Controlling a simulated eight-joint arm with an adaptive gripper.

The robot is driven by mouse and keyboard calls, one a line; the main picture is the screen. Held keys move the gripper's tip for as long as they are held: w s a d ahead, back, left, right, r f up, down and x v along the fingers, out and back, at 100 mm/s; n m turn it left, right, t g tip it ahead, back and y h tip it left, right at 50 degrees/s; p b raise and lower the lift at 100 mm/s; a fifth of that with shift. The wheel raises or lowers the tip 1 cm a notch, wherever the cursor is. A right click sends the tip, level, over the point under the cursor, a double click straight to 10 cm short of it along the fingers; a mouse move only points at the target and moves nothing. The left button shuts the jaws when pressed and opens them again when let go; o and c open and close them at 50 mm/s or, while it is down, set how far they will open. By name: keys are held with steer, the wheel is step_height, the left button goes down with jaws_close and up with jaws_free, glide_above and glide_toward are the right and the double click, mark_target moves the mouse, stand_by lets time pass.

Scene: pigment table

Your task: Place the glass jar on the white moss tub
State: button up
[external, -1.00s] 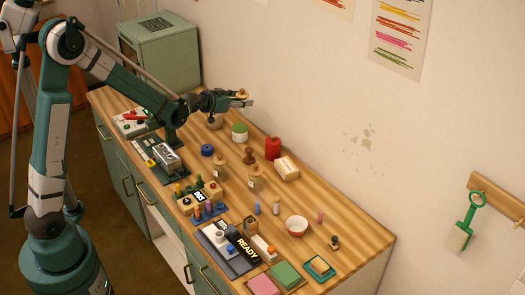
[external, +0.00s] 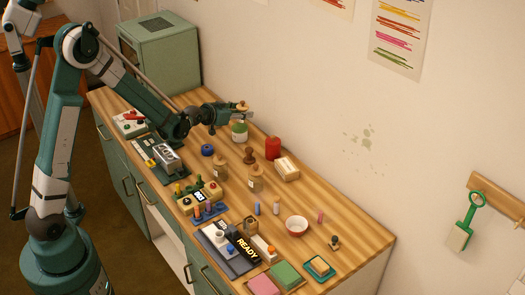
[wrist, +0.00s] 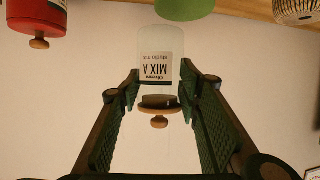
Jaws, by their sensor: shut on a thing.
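The glass jar (wrist: 153,48) is clear, with a "MIX A" label and a wooden knobbed lid. It is upside down in the wrist view, between the two fingers of my gripper (wrist: 160,98), which is shut on it. In the external view its lid (external: 241,105) shows above my gripper (external: 238,113); the glass body is hard to make out there. The white moss tub (external: 239,136), with a green top, stands just below my gripper. Its green top (wrist: 185,8) lies close to the jar's base in the wrist view. I cannot tell whether they touch.
A brown stamp-like piece (external: 249,155) and wooden-lidded jars (external: 255,181) stand in front. A patterned container (wrist: 297,10) shows in the wrist view. The wall is behind.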

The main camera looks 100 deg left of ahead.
steer(key=shift+f, duration=1.4)
steer(key=shift+f+b, duration=0.2)
steer(key=shift+b, duration=0.15)
steer(key=o, duration=1)
steer(key=shift+r, duration=0.25)
steer(key=shift+p+v, duration=0.7)
steer(key=shift+v, duration=5.3)
